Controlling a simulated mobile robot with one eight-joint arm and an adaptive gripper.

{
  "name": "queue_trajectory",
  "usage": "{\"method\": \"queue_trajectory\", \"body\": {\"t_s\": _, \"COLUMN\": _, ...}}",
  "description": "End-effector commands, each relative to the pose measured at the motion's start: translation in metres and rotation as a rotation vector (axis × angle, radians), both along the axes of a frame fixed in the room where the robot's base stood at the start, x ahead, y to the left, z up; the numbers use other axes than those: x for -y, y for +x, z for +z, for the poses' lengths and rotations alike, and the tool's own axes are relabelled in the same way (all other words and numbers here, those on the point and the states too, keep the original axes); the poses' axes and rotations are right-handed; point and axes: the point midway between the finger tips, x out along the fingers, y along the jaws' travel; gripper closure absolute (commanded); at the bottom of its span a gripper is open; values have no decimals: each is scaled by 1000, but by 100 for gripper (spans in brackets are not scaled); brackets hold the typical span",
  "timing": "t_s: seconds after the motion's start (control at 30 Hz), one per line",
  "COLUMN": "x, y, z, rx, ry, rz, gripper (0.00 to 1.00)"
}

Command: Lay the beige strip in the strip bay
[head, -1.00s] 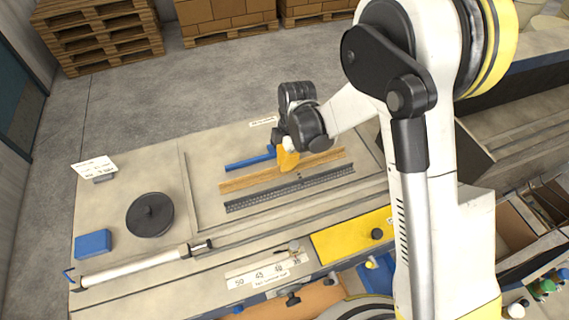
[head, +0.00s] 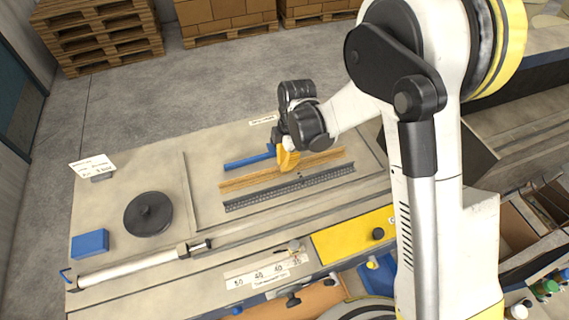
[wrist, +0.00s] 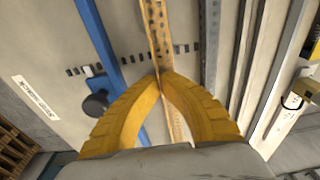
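The beige strip (head: 245,182) is long, thin and perforated. It lies lengthwise between a blue bar (head: 247,161) and a dark perforated rail (head: 290,188), roughly parallel to both. My gripper (head: 288,166) is over the strip, right of its middle, with yellow fingers pointing down. In the wrist view the fingertips of my gripper (wrist: 159,75) close together on the beige strip (wrist: 155,28), which shows beyond and between the fingers. I cannot tell whether the strip touches the table there. No marked strip bay can be picked out with certainty.
A black disc (head: 148,214) and a blue block (head: 90,243) sit on the left of the table. A white roller (head: 130,267) lies along the front left. A yellow plate (head: 350,236) is at the front right.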

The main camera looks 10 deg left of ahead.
Motion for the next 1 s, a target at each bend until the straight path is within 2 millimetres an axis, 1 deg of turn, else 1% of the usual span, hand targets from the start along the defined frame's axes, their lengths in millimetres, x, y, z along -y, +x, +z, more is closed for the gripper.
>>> {"method": "queue_trajectory", "body": {"t_s": 0.47, "x": 0, "y": 0, "z": -1, "rx": 0, "ry": 0, "rz": 0, "gripper": 100}}
{"method": "queue_trajectory", "body": {"t_s": 0.57, "x": 0, "y": 0, "z": -1, "rx": 0, "ry": 0, "rz": 0, "gripper": 72}}
{"method": "queue_trajectory", "body": {"t_s": 0.6, "x": 0, "y": 0, "z": -1, "rx": 0, "ry": 0, "rz": 0, "gripper": 69}}
{"method": "queue_trajectory", "body": {"t_s": 0.87, "x": 0, "y": 0, "z": -1, "rx": 0, "ry": 0, "rz": 0, "gripper": 69}}
{"method": "queue_trajectory", "body": {"t_s": 1.0, "x": 0, "y": 0, "z": 4, "rx": 0, "ry": 0, "rz": 0, "gripper": 69}}
